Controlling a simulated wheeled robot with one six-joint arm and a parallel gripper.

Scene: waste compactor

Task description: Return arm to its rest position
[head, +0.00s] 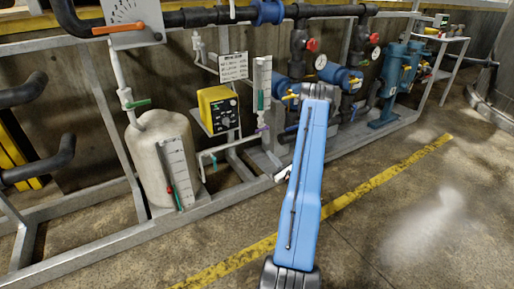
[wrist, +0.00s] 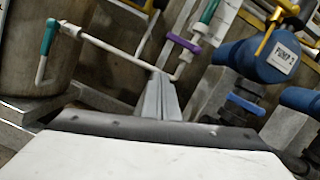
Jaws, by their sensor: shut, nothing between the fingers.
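My gripper (wrist: 160,82) shows in the wrist view as two grey fingers pressed together, pointing up the picture, with nothing between them. Behind the fingertips are a thin white pipe and a purple valve handle (wrist: 184,43); I cannot tell whether the tips touch the pipe. In the head view my blue arm link rises from the bottom centre toward the pumps. It hides much of what lies behind it, and the gripper is hard to make out there.
A white tank (head: 163,155) with a gauge board stands at left beside a yellow dosing pump (head: 219,109). Blue pumps and pipes line the metal frame (head: 95,233). The label "PUMP 2" (wrist: 285,58) is close at right in the wrist view. Floor beyond the yellow line (head: 395,175) is open.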

